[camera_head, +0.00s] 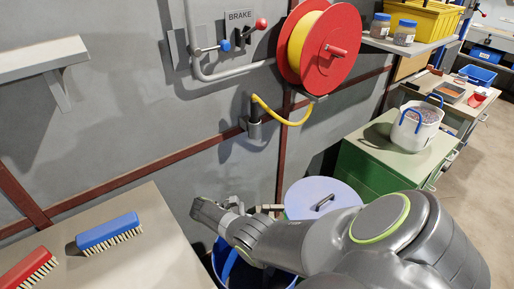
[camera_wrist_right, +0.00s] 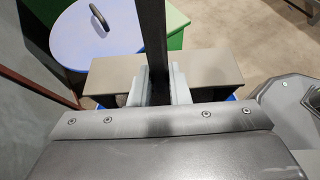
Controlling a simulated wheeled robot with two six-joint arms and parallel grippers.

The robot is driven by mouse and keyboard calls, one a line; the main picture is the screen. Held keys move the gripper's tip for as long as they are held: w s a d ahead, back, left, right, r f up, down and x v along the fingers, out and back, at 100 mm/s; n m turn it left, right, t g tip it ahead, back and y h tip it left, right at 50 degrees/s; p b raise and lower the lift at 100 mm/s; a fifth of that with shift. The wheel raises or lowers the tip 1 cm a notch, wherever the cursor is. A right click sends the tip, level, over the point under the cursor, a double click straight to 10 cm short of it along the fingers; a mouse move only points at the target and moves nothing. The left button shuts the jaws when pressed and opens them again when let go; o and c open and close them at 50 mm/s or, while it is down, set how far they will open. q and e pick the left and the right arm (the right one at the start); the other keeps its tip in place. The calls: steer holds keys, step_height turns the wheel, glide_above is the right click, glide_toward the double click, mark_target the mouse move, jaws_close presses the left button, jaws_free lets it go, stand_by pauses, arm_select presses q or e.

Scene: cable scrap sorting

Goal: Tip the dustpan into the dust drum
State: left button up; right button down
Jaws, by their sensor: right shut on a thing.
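My right gripper (camera_head: 234,204) reaches in from the right over an open blue drum (camera_head: 219,262). The arm covers much of the drum, and its contents cannot be made out. In the wrist view the right gripper (camera_wrist_right: 156,90) is shut on a dark upright bar, which looks like the dustpan handle (camera_wrist_right: 152,35). A flat tan-grey piece behind the bar, which looks like the dustpan's pan (camera_wrist_right: 215,73), lies across the picture roughly level, with bits of blue showing at its lower corners. Whether anything lies in it cannot be told. My left gripper is out of view.
A pale-blue round lid (camera_head: 318,191) with a dark handle is beside the blue drum. A bench with a blue brush (camera_head: 108,230) and a red brush (camera_head: 30,268) is at left. The wall carries a red cable reel (camera_head: 335,45). A green cabinet (camera_head: 375,160) stands beyond.

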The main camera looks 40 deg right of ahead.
steer(key=shift+w+a+f+g+h+b, duration=0.25)
steer(key=shift+w+a+h+b, duration=0.15)
steer(key=shift+b, duration=0.85)
steer(key=shift+w+a+f+g+h+b, duration=0.25)
steer(key=shift+a+b, duration=0.25)
steer(key=shift+b, duration=0.7)
steer(key=shift+r, duration=0.1)
steer(key=s+d+p, duration=0.1)
steer(key=p, duration=0.2)
steer(key=s+d+r+t+y+p, duration=0.1)
steer(key=p, duration=0.3)
steer(key=s+d+t+y+p, duration=0.1)
steer(key=p, duration=0.2)
steer(key=shift+d+r+y, duration=0.25)
steer(key=shift+d+r, duration=0.15)
steer(key=shift+s+d+p, duration=0.1)
steer(key=shift+d+p, duration=0.1)
steer(key=shift+p, duration=0.45)
steer(key=shift+f, duration=0.1)
